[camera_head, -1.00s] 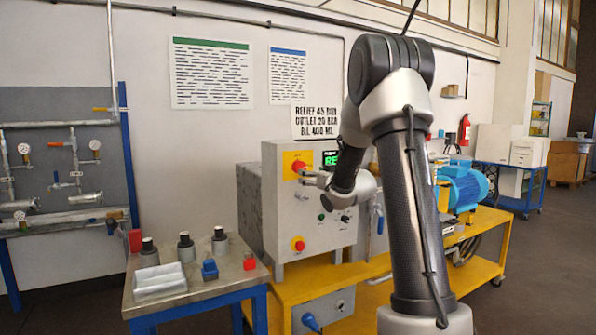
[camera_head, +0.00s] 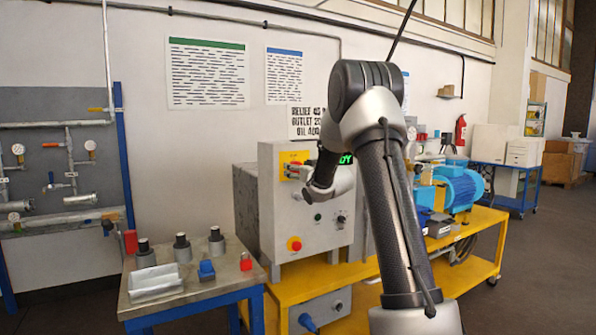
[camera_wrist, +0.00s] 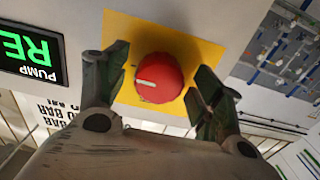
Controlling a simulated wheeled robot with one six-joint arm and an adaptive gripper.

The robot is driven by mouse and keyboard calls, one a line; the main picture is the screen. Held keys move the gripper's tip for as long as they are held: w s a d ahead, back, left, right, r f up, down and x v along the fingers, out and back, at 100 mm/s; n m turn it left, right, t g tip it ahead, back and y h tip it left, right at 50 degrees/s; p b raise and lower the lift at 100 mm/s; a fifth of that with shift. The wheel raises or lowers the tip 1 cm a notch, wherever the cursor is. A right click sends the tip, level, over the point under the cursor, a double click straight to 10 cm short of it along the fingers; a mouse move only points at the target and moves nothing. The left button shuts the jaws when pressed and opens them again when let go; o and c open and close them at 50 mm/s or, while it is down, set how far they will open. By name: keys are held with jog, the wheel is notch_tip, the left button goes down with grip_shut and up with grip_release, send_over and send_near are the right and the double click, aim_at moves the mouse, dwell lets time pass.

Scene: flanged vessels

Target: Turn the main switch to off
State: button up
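The main switch (camera_wrist: 160,78) is a round red knob with a white pointer mark, on a yellow plate (camera_wrist: 150,35). The mark points to the left in the wrist view. In the head view the yellow plate (camera_head: 287,158) is at the upper left of the grey control box (camera_head: 268,215), and my gripper partly hides the knob. My gripper (camera_wrist: 162,80) is open, with one finger on each side of the knob. Gaps show between the fingers and the knob, and I see no clear contact.
A green-lit pump display (camera_wrist: 30,55) is beside the yellow plate. A red button on yellow (camera_head: 294,244) and small controls sit lower on the box. A steel-topped table (camera_head: 212,290) with several fittings stands left. A blue motor (camera_head: 459,190) is to the right.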

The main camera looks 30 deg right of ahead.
jog(key=c, duration=0.9)
jog(key=shift+n, duration=0.4)
jog(key=n, duration=0.8)
jog(key=shift+d, duration=0.1)
jog(key=n, duration=0.5)
jog(key=shift+r+n, duration=0.1)
jog(key=shift+n, duration=1.9)
